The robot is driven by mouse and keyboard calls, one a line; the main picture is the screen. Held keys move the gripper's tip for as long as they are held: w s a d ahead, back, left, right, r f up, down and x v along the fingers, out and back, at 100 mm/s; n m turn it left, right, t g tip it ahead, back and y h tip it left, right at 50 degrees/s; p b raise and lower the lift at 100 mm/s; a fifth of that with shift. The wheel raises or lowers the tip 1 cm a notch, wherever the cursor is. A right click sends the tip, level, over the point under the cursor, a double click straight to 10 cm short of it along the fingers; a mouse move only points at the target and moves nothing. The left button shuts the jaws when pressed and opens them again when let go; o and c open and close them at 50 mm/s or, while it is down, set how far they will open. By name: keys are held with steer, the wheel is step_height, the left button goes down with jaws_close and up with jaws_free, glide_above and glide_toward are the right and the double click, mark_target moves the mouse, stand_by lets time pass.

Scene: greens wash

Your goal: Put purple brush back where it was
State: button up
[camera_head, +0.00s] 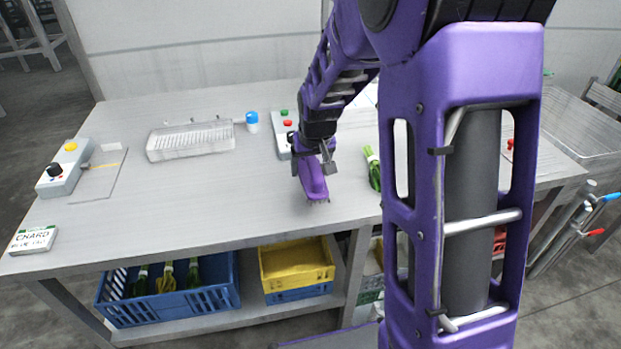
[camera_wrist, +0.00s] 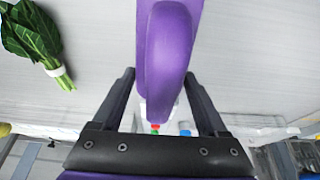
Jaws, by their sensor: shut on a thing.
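The purple brush (camera_head: 313,182) hangs from my gripper (camera_head: 318,152) above the grey worktop, near its front middle in the head view. Its gap to the worktop is hard to judge. In the wrist view my gripper (camera_wrist: 160,85) has a dark finger on each side of the brush (camera_wrist: 167,60), which fills the upper middle. The fingers are shut on it; the contact itself is partly hidden by the brush.
A bunch of greens (camera_head: 373,168) lies right of the brush. A control box (camera_head: 284,135) and blue-capped container (camera_head: 252,122) stand behind, with a white rack (camera_head: 190,141) to the left. Another control box (camera_head: 64,168) is far left. The front-left worktop is largely clear.

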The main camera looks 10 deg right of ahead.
steer(key=shift+f, duration=1.6)
steer(key=shift+f, duration=0.1)
steer(key=shift+f+b, duration=0.15)
steer(key=shift+b, duration=0.25)
steer(key=o, duration=1.2)
steer(key=shift+r, duration=0.2)
steer(key=shift+r+p, duration=0.25)
steer(key=shift+p, duration=0.05)
steer(key=p+v, duration=0.1)
steer(key=v, duration=1)
steer(key=shift+s+r, duration=0.2)
steer(key=shift+r, duration=0.1)
